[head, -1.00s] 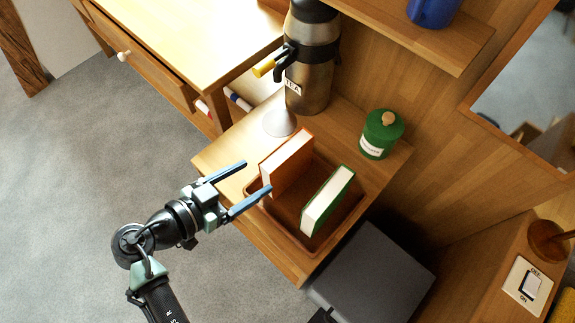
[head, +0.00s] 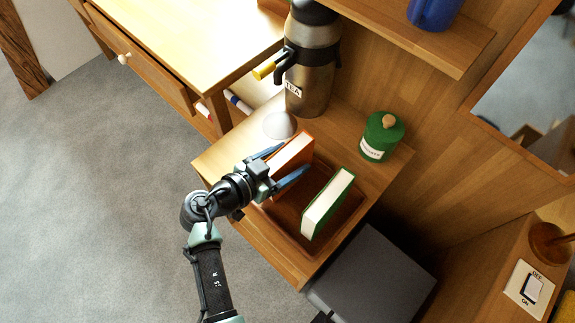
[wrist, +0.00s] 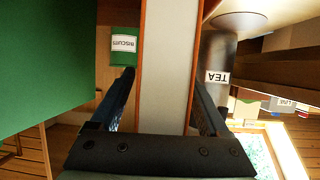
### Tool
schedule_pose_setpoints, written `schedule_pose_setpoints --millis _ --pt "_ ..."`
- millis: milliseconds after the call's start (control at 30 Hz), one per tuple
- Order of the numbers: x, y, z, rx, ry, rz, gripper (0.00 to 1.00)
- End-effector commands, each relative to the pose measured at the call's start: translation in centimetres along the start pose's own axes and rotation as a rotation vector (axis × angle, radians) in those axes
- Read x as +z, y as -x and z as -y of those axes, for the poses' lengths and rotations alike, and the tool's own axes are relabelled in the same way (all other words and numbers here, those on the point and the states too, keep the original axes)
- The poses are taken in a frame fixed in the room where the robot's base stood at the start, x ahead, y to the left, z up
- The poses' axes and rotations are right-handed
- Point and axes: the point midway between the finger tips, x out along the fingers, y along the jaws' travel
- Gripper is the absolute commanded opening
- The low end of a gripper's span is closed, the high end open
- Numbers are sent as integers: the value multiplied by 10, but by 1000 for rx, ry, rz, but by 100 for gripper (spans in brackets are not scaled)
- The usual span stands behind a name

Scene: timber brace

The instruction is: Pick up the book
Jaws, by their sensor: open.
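An orange-covered book (head: 292,155) stands upright in a brown tray on the wooden shelf. A green-covered book (head: 328,203) stands to its right in the same tray. My gripper (head: 286,164) is open, with its fingers reaching along either side of the orange book. In the wrist view, the orange book (wrist: 166,70) runs between the two fingers of my gripper (wrist: 166,100), with its pale page edges facing the camera. The green book (wrist: 50,60) fills the left of that view. Part of the orange book is hidden behind my gripper in the head view.
The brown tray (head: 290,237) holds both books. A green biscuit jar (head: 381,137) stands at the back right. A dark grey box (head: 372,275) is at the front right.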

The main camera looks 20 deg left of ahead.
Motion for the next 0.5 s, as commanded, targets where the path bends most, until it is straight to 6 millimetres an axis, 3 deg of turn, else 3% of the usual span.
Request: schedule_pose_setpoints --millis 100,500 --pt "0 0 0 0 0 0 77" --pt "0 1 0 0 1 0 5"
